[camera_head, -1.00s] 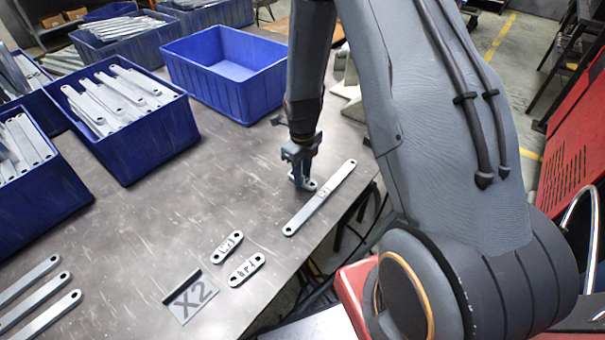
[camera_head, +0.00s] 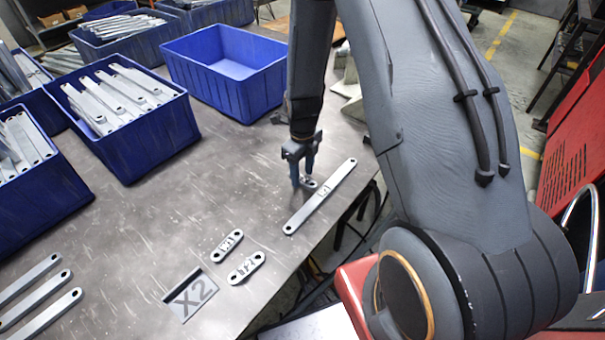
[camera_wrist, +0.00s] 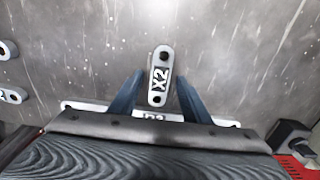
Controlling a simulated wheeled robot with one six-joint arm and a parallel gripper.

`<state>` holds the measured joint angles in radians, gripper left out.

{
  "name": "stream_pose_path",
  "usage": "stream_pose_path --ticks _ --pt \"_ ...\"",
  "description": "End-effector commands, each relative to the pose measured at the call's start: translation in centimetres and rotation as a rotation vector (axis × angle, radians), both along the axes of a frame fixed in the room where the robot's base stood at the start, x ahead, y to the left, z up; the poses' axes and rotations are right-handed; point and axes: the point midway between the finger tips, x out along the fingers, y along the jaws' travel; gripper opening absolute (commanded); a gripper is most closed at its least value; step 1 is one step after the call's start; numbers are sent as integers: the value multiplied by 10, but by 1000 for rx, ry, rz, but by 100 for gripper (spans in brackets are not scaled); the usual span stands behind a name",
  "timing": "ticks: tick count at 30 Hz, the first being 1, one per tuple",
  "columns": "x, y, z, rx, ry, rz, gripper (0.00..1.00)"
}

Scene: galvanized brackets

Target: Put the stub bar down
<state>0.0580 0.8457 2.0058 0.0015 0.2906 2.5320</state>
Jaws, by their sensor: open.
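The stub bar (camera_wrist: 160,75), a short grey bar with rounded ends, holes and an X2 mark, lies flat on the table in the wrist view. It also shows small in the head view (camera_head: 307,184), partly behind the fingers. My gripper (camera_wrist: 159,77) is open, with one blue finger on each side of the stub bar and a gap to each. In the head view my gripper (camera_head: 304,178) is low at the table. A long bar (camera_head: 321,198) lies close beside the stub bar; in the wrist view my gripper hides part of it.
Two other short bars (camera_head: 227,245) (camera_head: 246,268) lie nearer, by an X2 plate (camera_head: 192,299). An empty blue bin (camera_head: 225,70) and a bin of bars (camera_head: 125,110) stand behind and left. Long bars (camera_head: 45,302) lie at lower left. The middle of the table is clear.

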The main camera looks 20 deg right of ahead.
Motion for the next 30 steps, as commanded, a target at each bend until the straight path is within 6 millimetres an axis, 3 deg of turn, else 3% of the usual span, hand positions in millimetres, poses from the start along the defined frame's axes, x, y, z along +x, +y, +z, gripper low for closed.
stream_pose_path --ticks 18,26,30 --pt "1 0 94 -1 -4 0 43" --pt "0 0 115 0 -1 5 43" --pt "-7 2 124 -2 -5 114 43"
